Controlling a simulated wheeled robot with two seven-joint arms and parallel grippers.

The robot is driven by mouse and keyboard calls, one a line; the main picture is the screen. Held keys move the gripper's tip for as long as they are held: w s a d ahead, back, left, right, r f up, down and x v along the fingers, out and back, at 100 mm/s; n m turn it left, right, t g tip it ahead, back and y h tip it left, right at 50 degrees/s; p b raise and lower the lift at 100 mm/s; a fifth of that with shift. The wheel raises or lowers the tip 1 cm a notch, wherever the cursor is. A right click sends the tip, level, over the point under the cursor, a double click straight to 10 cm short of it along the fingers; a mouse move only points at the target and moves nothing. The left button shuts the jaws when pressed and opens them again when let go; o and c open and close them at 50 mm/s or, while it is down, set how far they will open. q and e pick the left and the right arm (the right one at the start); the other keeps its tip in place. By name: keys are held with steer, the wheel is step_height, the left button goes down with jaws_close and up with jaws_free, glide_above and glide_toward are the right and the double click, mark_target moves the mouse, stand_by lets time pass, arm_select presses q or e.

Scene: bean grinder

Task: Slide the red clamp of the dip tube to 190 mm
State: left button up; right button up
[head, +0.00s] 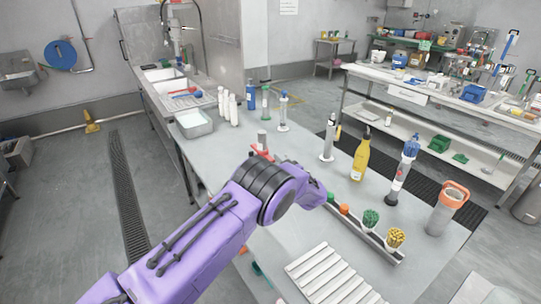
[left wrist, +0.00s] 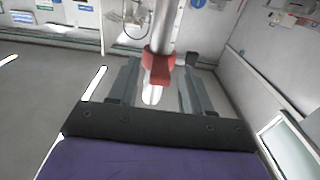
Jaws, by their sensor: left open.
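The red clamp (left wrist: 158,64) sits around a grey metal dip tube (left wrist: 166,22) in the left wrist view. My left gripper (left wrist: 160,72) is open, with one finger on each side of the clamp. Gaps show between the fingers and the clamp. A pale, bright end (left wrist: 152,95) shows below the clamp. In the head view a bit of the red clamp (head: 262,154) and the grey tube (head: 262,138) show just beyond my purple left arm, which hides the fingers. No scale marks can be read. My right gripper is not in view.
A yellow bottle (head: 360,158), a blue-topped bottle (head: 402,172) and an orange-rimmed container (head: 447,208) stand to the right on the bench (head: 228,153). A grey rack (head: 366,236) holds brushes. White bottles (head: 233,109) and stands are farther back. A ribbed white tray (head: 330,275) lies in front.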

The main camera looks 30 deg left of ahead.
arm_select(q)
steer(key=shift+w+a, duration=0.3)
steer(key=shift+a, duration=0.3)
steer(key=shift+w+a, duration=0.1)
steer(key=shift+a, duration=0.2)
